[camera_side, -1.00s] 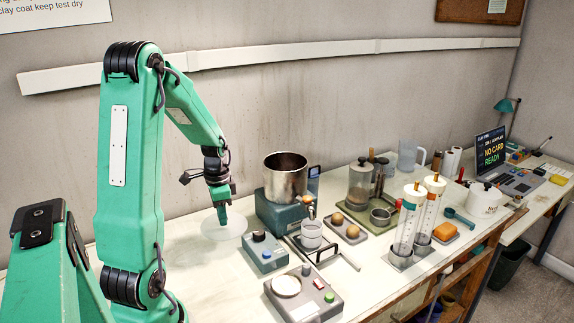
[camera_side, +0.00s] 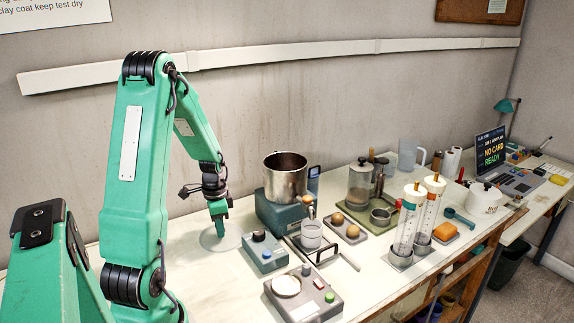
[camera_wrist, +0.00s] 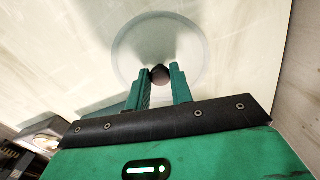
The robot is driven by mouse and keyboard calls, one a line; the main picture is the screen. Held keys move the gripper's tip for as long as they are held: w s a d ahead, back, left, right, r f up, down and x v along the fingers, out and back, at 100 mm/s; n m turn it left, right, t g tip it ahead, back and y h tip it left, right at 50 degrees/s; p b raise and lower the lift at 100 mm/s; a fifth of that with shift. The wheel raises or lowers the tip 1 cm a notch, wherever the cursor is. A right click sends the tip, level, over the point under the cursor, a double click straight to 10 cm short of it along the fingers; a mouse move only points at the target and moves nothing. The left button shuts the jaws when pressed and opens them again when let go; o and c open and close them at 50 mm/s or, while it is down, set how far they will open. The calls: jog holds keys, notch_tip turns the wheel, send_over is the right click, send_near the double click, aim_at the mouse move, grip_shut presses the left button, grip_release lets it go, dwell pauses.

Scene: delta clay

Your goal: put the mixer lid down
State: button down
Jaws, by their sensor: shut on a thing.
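The mixer lid (camera_side: 208,243) is a clear, round disc low over the white bench top, left of the mixer. In the wrist view the lid (camera_wrist: 200,50) shows as a pale ring with a dark knob (camera_wrist: 160,74) at its middle. My gripper (camera_side: 221,232) points down over the lid. In the wrist view my gripper (camera_wrist: 162,82) is shut on the knob, one green finger on each side. I cannot tell whether the lid touches the bench. The mixer pot (camera_side: 286,180) is a steel, open-topped pot on a blue-green base (camera_side: 278,213).
A blue-grey box with a dark knob (camera_side: 263,252) stands just right of the lid. A grey scale-like unit (camera_side: 305,294) is nearer the front. The bench (camera_side: 215,285) in front of the lid is clear.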

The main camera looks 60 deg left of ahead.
jog(key=shift+f, duration=0.15)
jog(key=c, duration=1.2)
grip_release()
jog(key=shift+c, duration=0.2)
notch_tip(320, 180, up, 12)
jog(key=shift+r, duration=0.2)
